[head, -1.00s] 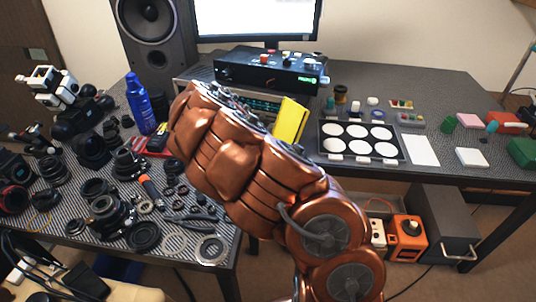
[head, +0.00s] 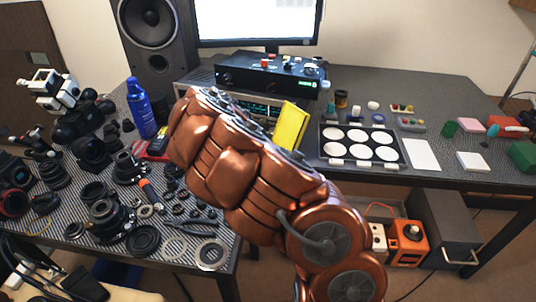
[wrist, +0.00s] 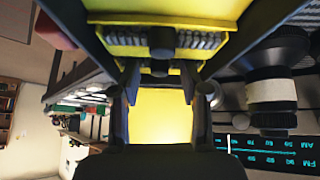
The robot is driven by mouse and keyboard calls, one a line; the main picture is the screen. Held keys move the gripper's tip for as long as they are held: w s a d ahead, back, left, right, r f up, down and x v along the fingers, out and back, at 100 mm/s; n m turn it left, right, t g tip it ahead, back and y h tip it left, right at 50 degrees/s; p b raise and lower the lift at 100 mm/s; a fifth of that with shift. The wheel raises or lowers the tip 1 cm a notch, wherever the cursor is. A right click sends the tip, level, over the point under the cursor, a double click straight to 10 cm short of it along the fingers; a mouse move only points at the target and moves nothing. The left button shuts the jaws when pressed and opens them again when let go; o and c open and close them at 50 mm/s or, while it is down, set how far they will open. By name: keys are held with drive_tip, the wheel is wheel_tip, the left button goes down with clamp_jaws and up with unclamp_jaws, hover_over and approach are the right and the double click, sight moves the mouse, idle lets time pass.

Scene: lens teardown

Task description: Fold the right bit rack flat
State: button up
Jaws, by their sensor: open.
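A yellow case (head: 291,125) stands upright on the table beside the radio, partly behind my arm in the head view. In the wrist view its yellow body (wrist: 165,115) fills the space beyond my fingers. A dark bit rack (wrist: 165,40) with a row of ribbed bits lies across the yellow in the upper part of that view. I cannot tell whether it is the right one. My gripper (wrist: 161,80) is open, its two dark fingertips on either side just below the rack. Contact cannot be told. My arm hides the gripper in the head view.
A radio with a lit dial (wrist: 270,152) stands close by, with a knob (wrist: 272,80) near my gripper. A black case with white discs (head: 358,143) lies to the right. Lens parts and a blue bottle (head: 140,108) crowd the left.

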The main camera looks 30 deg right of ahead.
drive_tip(key=shift+a+r, duration=0.1)
drive_tip(key=shift+r, duration=0.05)
drive_tip(key=v, duration=1.1)
drive_tip(key=shift+r, duration=0.3)
drive_tip(key=shift+a, duration=0.15)
drive_tip(key=s+a+r+n+y+p, duration=0.1)
drive_tip(key=s+r+n+p, duration=0.15)
drive_tip(key=s+r, duration=0.45)
drive_tip(key=s+a+r+n+y+p, duration=0.2)
drive_tip(key=s+r+p, duration=0.15)
drive_tip(key=s, duration=0.55)
drive_tip(key=s+a+n+y+p, duration=0.1)
drive_tip(key=s+a+n, duration=0.3)
drive_tip(key=s, duration=0.3)
drive_tip(key=s+a+n+g+y+p, duration=0.1)
drive_tip(key=s+a+n+p, duration=0.1)
drive_tip(key=s, duration=0.5)
drive_tip(key=s+a+n+g+y+p, duration=0.1)
drive_tip(key=s+a+n+y, duration=0.1)
drive_tip(key=s+a+n, duration=0.3)
drive_tip(key=s+a+r, duration=0.1)
drive_tip(key=s+a, duration=0.1)
drive_tip(key=shift+s+n, duration=0.25)
drive_tip(key=shift+n, duration=0.1)
